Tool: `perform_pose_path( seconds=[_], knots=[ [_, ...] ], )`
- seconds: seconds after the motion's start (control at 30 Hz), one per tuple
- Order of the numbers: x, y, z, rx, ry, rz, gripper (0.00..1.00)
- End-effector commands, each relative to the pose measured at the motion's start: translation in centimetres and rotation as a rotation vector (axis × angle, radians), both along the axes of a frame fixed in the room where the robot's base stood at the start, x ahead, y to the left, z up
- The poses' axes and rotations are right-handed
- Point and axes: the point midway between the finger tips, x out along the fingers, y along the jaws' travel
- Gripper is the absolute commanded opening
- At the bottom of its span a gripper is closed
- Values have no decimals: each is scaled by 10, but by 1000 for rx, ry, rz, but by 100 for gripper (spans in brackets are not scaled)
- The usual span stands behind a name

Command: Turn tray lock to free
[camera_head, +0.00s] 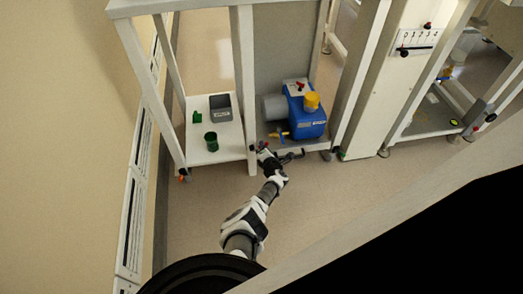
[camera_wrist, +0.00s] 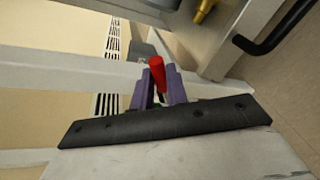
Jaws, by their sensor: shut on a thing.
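The tray lock's red lever (camera_wrist: 157,74) stands between the two purple fingers of my gripper (camera_wrist: 162,88) in the wrist view, and the fingers are shut on it. In the head view my gripper (camera_head: 264,156) is low down, at the front left corner of the grey tray (camera_head: 262,142), beside the frame's post. There my gripper hides the lock. The tray has a dark bar handle (camera_head: 291,157), which also shows in the wrist view (camera_wrist: 283,30). I cannot tell which position the lock is in.
A blue pump (camera_head: 308,118) with a yellow cap stands on the tray. A brass fitting (camera_wrist: 203,11) shows at the top of the wrist view. The floor in front is clear.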

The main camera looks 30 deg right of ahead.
Motion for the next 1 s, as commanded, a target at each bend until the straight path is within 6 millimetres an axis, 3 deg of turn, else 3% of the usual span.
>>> perform_pose_path(
  seconds=[0.03, 0.4, 0.97, 1.0],
  knots=[
    [4, -1, 7, -29, 1, 1, 0],
    [7, 2, 15, -184, 52, 2, 0],
    [8, 4, 15, -215, 60, 3, 0],
    [8, 4, 15, -215, 60, 3, 18]
  ],
)
